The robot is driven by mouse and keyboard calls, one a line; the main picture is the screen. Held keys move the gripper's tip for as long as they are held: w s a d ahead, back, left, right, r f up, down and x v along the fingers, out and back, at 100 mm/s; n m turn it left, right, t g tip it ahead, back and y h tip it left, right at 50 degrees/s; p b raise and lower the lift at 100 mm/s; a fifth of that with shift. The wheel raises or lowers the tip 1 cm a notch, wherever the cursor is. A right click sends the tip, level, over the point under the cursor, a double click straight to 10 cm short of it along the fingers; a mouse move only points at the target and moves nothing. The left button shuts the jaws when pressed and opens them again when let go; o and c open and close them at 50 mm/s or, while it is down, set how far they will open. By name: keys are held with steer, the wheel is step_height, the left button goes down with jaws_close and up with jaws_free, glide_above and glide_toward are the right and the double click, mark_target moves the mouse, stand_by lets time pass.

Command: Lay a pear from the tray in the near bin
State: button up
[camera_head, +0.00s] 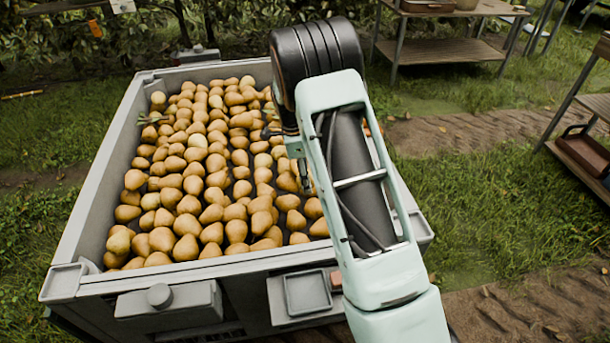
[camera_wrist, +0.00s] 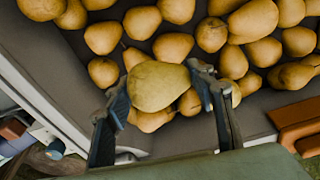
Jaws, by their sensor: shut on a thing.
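The near bin (camera_head: 103,210) is a large grey crate holding many yellow-brown pears, spread over its dark floor. In the wrist view, my gripper (camera_wrist: 163,88) is shut on a pale yellow pear (camera_wrist: 158,86), one finger on each side. The held pear is over the bin, in front of other pears (camera_wrist: 172,46); whether it touches those below cannot be told. I cannot make out for certain which thing is the tray of the task.
A small empty square dish (camera_head: 307,293) sits on the bin's front ledge. An orange-brown object (camera_wrist: 298,122) shows at the right of the wrist view. Wooden tables (camera_head: 440,50) stand at the back right, and a brown tray (camera_head: 583,153) lies on a right-hand shelf. Grass surrounds the bin.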

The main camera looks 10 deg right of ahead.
steer(key=b, duration=0.3)
glide_above(307, 208)
steer(key=shift+a+f, duration=0.15)
steer(key=shift+f, duration=1.35)
steer(key=shift+a+f, duration=0.15)
steer(key=shift+f, duration=1.3)
steer(key=shift+f+b, duration=1.55)
steer(key=shift+f, duration=0.95)
steer(key=o, duration=1.3)
